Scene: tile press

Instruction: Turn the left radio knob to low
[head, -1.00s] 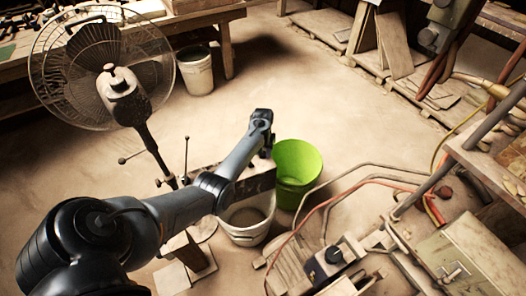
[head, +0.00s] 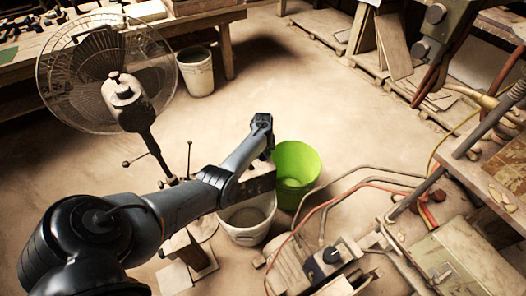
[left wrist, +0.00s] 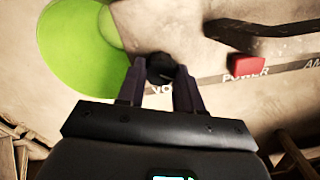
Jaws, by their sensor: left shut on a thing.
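My left gripper (left wrist: 160,92) is shut on a dark round knob (left wrist: 160,67), with one finger on each side of it. The knob sits on the pale, worn face of the radio (left wrist: 205,60). White letters beginning "VO" show just below the knob, partly covered by a finger. The knob's pointer and setting cannot be made out. In the head view, my left gripper (head: 266,153) is small and dark at the radio (head: 258,186), which my arm partly hides. My right gripper is not in view.
A red button (left wrist: 246,62) marked "POWER" sits right of the knob. A green bucket (head: 297,165) stands right beside the radio, and a white bucket (head: 247,232) is below it. A standing fan (head: 128,100) is at left. Open floor lies behind.

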